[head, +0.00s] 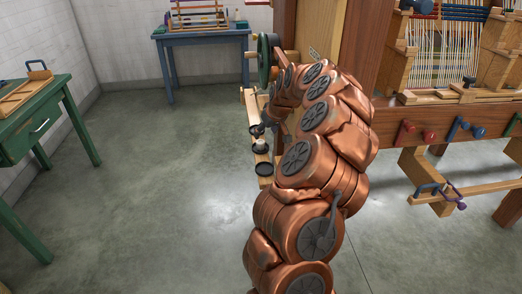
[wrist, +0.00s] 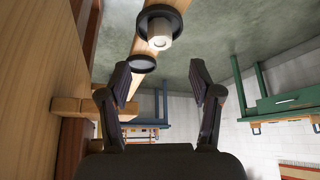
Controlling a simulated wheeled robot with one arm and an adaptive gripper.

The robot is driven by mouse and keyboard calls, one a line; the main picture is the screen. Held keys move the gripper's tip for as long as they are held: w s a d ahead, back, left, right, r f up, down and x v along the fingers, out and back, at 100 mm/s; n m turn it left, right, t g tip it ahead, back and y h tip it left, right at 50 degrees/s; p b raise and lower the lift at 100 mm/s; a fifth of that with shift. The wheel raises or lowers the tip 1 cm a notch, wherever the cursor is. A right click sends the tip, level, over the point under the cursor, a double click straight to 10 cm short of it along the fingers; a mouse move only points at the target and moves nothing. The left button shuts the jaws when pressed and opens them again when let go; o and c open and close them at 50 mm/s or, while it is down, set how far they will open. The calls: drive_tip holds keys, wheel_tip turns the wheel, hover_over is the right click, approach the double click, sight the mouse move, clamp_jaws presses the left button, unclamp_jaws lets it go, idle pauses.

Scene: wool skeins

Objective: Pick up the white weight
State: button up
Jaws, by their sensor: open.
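The white weight (wrist: 159,34) is a small pale block with a round knob-like end, seen in the wrist view at the top centre. It sits in a black round holder (wrist: 178,18) on a narrow wooden beam (wrist: 146,62). In the head view the weight (head: 261,148) is a small pale spot low beside my arm. My gripper (wrist: 160,70) is open, its two dark fingers spread apart with nothing between them. The weight lies beyond the fingertips, apart from them. In the head view my arm partly hides the gripper.
The wooden loom (head: 390,130) stands close at right. A blue table (head: 200,35) and green table (head: 50,120) stand off left, with clear floor between.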

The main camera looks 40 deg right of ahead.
sight(261, 142)
drive_tip(key=shift+b+x, duration=0.35)
drive_tip(key=shift+x, duration=3.45)
drive_tip(key=shift+s, duration=0.2)
clamp_jaws()
